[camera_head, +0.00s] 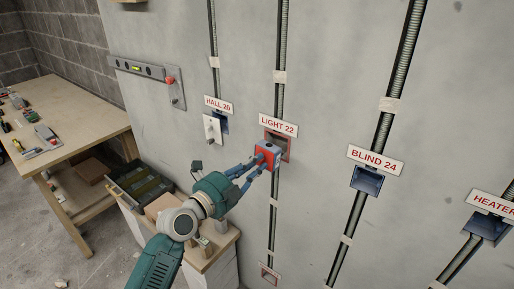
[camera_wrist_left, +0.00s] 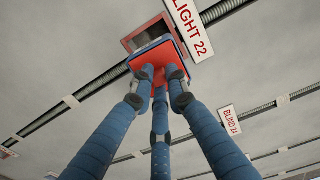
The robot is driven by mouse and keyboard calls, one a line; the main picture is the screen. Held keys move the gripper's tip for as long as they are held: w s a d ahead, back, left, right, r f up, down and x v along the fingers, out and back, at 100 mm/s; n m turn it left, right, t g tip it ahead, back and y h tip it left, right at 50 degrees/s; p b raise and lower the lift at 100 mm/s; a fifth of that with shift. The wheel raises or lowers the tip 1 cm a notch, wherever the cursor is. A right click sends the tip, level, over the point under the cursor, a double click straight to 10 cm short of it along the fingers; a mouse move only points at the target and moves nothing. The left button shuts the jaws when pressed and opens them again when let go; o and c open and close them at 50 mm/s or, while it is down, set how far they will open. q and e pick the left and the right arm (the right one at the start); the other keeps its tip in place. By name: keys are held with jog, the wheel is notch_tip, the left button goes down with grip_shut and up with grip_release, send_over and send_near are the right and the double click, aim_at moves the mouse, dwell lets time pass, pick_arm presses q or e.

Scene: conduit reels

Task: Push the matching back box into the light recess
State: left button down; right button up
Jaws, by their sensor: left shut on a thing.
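My left gripper (camera_head: 260,164) is shut on a red back box (camera_head: 269,155) with blue sides, held just in front of the wall below the LIGHT 22 label (camera_head: 278,124). The light recess (camera_head: 286,142) is an opening with a reddish rim, partly hidden behind the box. In the left wrist view the fingers (camera_wrist_left: 160,78) press on the red face of the box (camera_wrist_left: 157,58), and the recess (camera_wrist_left: 143,35) shows beyond its upper edge. The box overlaps the recess in view; I cannot tell whether it has entered. My right gripper is not in view.
A white plate (camera_head: 212,130) hangs under HALL 20. The blind recess (camera_head: 367,180) and heater recess (camera_head: 487,228) hold dark blue boxes. Conduits run along the wall. A small cabinet with an open tray (camera_head: 140,186) stands below, and a workbench (camera_head: 62,125) is at left.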

pick_arm(q)
jog(key=shift+w+d+f, duration=0.1)
jog(key=shift+w+d, duration=0.15)
jog(key=shift+w, duration=0.35)
jog(key=shift+w+d+f, duration=0.1)
jog(key=shift+w+d, duration=0.15)
jog(key=shift+w, duration=0.35)
jog(key=shift+w+d, duration=0.25)
jog(key=shift+w, duration=0.35)
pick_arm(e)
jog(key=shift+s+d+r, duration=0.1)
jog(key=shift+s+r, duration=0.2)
pick_arm(q)
jog(key=shift+r+n+t, duration=0.1)
jog(key=shift+n+t, duration=0.2)
jog(key=shift+n, duration=0.1)
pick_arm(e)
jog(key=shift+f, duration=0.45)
pick_arm(q)
jog(key=shift+b, duration=1.1)
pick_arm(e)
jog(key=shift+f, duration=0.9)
pick_arm(q)
jog(key=shift+b+x, duration=0.6)
jog(key=shift+x, duration=0.2)
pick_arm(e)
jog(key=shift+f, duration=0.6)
